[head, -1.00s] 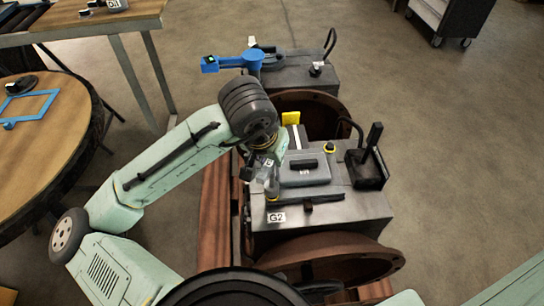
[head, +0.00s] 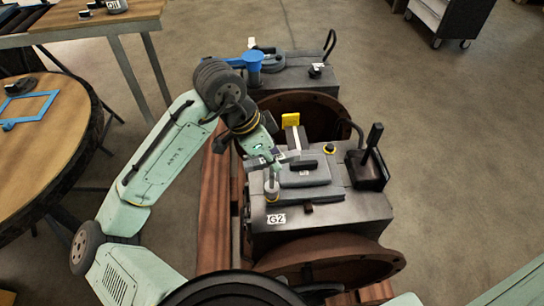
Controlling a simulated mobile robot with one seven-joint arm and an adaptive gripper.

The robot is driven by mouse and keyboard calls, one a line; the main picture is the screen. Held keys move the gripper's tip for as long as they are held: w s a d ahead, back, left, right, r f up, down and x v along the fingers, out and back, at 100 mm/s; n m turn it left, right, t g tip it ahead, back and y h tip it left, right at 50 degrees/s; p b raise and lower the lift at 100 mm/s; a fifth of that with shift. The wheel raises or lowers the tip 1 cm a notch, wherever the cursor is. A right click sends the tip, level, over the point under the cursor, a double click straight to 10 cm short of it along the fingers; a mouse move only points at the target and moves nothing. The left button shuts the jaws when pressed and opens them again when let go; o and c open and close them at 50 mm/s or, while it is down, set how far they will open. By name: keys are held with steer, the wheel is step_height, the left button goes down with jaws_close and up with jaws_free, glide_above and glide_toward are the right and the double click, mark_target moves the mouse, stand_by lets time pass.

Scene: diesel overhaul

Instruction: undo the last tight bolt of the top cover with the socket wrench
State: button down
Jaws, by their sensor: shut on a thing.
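My gripper (head: 267,167) is just above the cover's left front corner, shut on the socket wrench (head: 271,187). The wrench's grey socket end stands about upright at that corner, over a yellow ring (head: 272,199). The bolt under it is hidden, and I cannot tell whether the socket is fully seated. Another bolt with a yellow ring (head: 330,150) shows at the cover's far right corner. Other corners are partly hidden by my arm.
A black lever on a base (head: 371,168) stands right of the cover. A yellow block (head: 290,119) stands behind it. A second dark block (head: 300,75) with a blue tool (head: 255,64) lies farther back. A round wooden table (head: 35,150) is at left.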

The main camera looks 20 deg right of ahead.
steer(key=m, duration=0.2)
steer(key=m+g, duration=0.1)
steer(key=m, duration=0.1)
steer(key=shift+m+g+y, duration=0.3)
steer(key=shift+m, duration=0.1)
steer(key=m+g, duration=0.1)
steer(key=m, duration=0.2)
steer(key=shift+m+y, duration=0.3)
steer(key=shift+y, duration=0.1)
steer(key=shift+f, duration=0.1)
